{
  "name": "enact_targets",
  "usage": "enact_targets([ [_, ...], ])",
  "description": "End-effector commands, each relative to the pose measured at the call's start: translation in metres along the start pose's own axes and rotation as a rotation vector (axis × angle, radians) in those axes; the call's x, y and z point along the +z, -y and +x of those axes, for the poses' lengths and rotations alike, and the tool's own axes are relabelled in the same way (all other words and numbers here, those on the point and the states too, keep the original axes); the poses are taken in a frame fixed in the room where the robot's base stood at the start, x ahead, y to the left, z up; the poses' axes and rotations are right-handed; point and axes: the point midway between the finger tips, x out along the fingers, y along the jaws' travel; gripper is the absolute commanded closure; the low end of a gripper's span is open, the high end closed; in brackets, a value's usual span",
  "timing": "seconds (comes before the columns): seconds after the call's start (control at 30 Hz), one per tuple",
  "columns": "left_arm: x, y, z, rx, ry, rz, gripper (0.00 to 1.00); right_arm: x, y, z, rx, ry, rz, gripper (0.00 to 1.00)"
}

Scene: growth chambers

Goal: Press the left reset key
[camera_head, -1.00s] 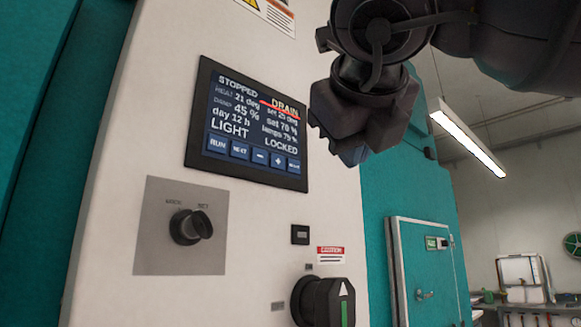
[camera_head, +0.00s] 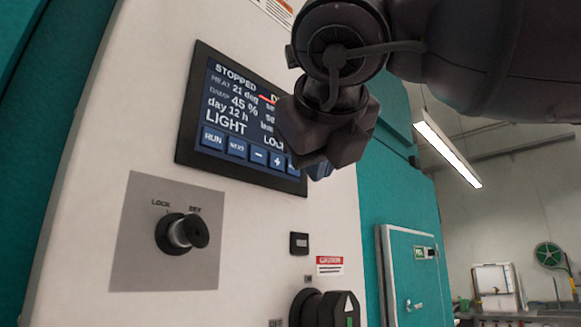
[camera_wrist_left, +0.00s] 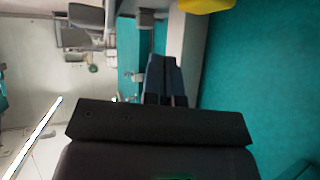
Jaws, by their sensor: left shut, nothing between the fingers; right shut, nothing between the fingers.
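The control screen (camera_head: 215,100) is on the white chamber front in the head view. It reads STOPPED, and a row of blue keys runs along its bottom, including RUN (camera_head: 212,138). No key clearly labelled reset can be read; the rightmost key is mostly hidden by my right gripper (camera_head: 319,170). That gripper is shut and empty, its dark body in front of the screen's right side. Whether it touches the screen cannot be told. My left gripper (camera_wrist_left: 164,75) is shut and empty in the left wrist view, pointing away from its camera.
Below the screen are a key switch (camera_head: 182,233) on a grey plate, a small black module (camera_head: 299,243) and a large black rotary handle (camera_head: 325,308). A teal chamber door (camera_head: 405,265) stands to the right. A yellow object (camera_wrist_left: 205,5) tops the left wrist view.

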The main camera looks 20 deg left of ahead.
Motion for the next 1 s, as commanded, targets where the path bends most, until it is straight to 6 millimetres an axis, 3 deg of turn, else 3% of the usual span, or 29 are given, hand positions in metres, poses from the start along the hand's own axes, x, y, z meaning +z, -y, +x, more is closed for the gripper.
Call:
enact_targets([
  [0.37, -0.0094, -0.0016, 0.0047, 0.003, -0.019, 0.000, 1.00, 0.0000, 0.0000, -0.0001, 0.000, 0.000, 0.000, 1.00],
  [1.0, -0.0034, -0.0013, 0.0012, 0.001, -0.007, -0.003, 1.00, 0.0000, -0.0001, -0.0001, 0.000, 0.000, 0.000, 1.00],
])
